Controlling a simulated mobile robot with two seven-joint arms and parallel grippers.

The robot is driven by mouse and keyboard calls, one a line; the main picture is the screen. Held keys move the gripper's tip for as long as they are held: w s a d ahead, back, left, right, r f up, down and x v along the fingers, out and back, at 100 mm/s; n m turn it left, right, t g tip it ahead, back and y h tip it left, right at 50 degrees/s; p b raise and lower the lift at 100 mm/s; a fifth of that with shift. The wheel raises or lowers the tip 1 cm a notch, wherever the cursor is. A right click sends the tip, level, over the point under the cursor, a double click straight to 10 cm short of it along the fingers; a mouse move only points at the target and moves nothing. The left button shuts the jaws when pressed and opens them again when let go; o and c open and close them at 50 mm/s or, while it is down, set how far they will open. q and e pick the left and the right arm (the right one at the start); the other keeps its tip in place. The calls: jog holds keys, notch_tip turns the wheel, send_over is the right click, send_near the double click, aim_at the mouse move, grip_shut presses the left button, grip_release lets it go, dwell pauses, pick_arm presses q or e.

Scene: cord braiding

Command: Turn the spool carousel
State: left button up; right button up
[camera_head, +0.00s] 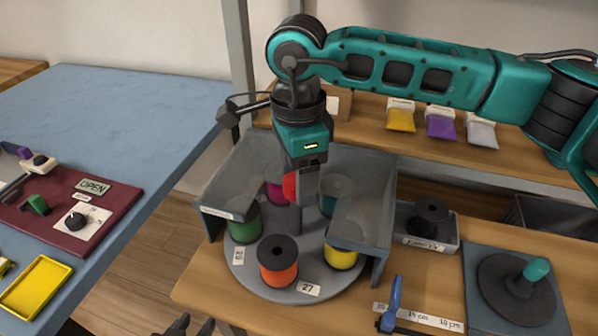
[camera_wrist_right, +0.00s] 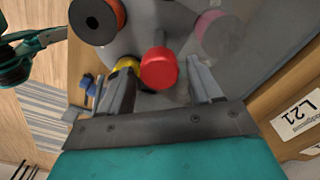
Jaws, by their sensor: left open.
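The spool carousel (camera_head: 318,270) is a round grey disc on the wooden table, bearing a green spool (camera_head: 244,222), an orange spool (camera_head: 278,262), a yellow spool (camera_head: 341,257), a teal spool (camera_head: 336,188) and a magenta spool (camera_head: 274,193). A red knob (camera_head: 290,186) shows near its middle, partly hidden by my right gripper (camera_head: 306,188). In the right wrist view, the red knob (camera_wrist_right: 158,70) lies between the spread fingers of my right gripper (camera_wrist_right: 163,78), with gaps on both sides. My left gripper (camera_head: 190,326) is open and empty at the bottom edge, mostly out of frame.
Grey translucent walls (camera_head: 366,215) flank the carousel. A grey bin (camera_head: 432,243) with a black spool, a crank on a plate (camera_head: 520,290) and a blue-handled tool (camera_head: 390,305) stand right. A blue table (camera_head: 120,110) with a maroon panel (camera_head: 105,215) is left.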

jog(key=shift+o, duration=0.3)
notch_tip(320, 180, up, 13)
dwell(0.4)
jog(key=shift+s+f, duration=0.1)
